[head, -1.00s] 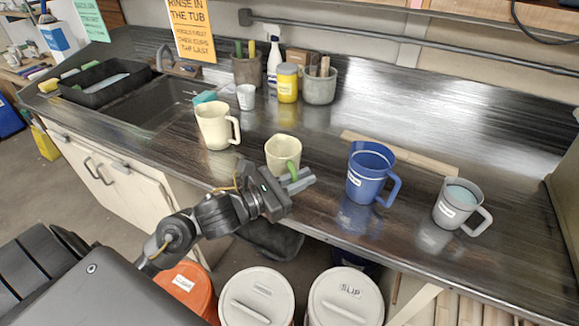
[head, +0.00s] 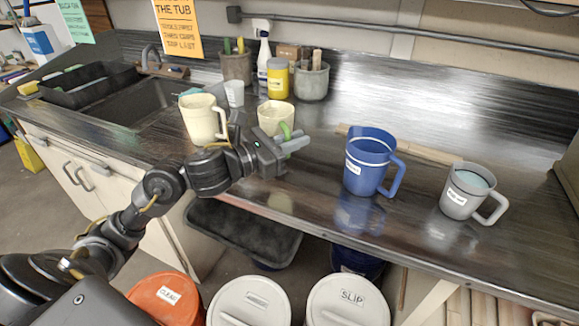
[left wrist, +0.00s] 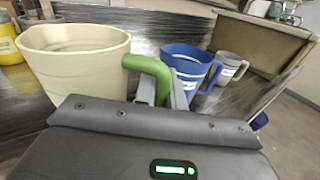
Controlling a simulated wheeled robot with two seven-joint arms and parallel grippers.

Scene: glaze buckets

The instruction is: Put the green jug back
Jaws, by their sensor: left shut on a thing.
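The green jug (head: 273,116) is a cream jug with a green handle, on or just above the counter; its base is hidden behind my gripper. My left gripper (head: 290,145) is shut on the green handle (left wrist: 152,72). The jug looks upright, and its cream body (left wrist: 75,75) fills the left of the left wrist view. A plain cream jug (head: 202,119) stands to its left. A blue jug (head: 368,165) and a grey jug (head: 465,193) with pale blue contents stand to its right. My right gripper is not in view.
The dark counter (head: 420,110) has free room at the back right. A yellow jar (head: 277,80), a white cup (head: 234,93) and a grey pot (head: 311,82) stand behind. A sink (head: 130,102) lies left. Lidded buckets, one labelled SLIP (head: 345,305), stand below the front edge.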

